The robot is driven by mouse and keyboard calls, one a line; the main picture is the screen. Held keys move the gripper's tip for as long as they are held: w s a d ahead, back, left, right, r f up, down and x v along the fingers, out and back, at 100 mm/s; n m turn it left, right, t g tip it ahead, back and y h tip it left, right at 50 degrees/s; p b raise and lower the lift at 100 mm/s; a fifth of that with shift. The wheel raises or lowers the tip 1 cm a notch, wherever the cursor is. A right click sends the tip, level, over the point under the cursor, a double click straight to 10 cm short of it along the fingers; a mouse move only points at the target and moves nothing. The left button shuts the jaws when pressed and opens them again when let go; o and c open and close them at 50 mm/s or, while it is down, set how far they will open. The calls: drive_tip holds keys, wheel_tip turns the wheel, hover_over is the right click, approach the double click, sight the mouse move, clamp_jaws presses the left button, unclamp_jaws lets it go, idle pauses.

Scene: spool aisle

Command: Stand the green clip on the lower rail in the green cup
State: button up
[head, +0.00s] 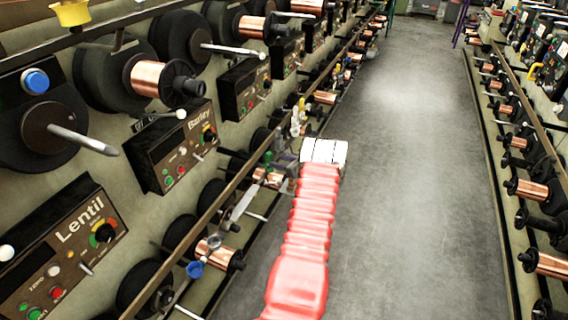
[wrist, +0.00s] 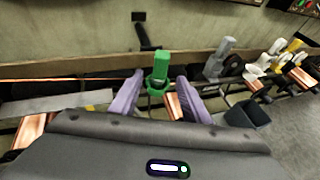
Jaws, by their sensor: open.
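The green clip (wrist: 161,66) stands upright on the lower rail in the wrist view, with a green ring-like part at its foot. My gripper (wrist: 160,77) is open, its two purple fingers on either side of the clip, with a visible space on each side. I cannot tell whether either finger touches it. In the head view, a small green shape (head: 278,144) by the rail near my wrist looks like the same clip. I cannot make out a separate green cup in either view.
A grey clip (wrist: 217,58) and a white one (wrist: 262,62) stand farther right along the rail. A blue cup (head: 195,269) is on the near rail and a yellow cup (head: 70,12) on the upper rail. Copper spools line both sides; the aisle floor (head: 410,180) is clear.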

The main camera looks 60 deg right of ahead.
drive_tip(key=shift+v, duration=1.05)
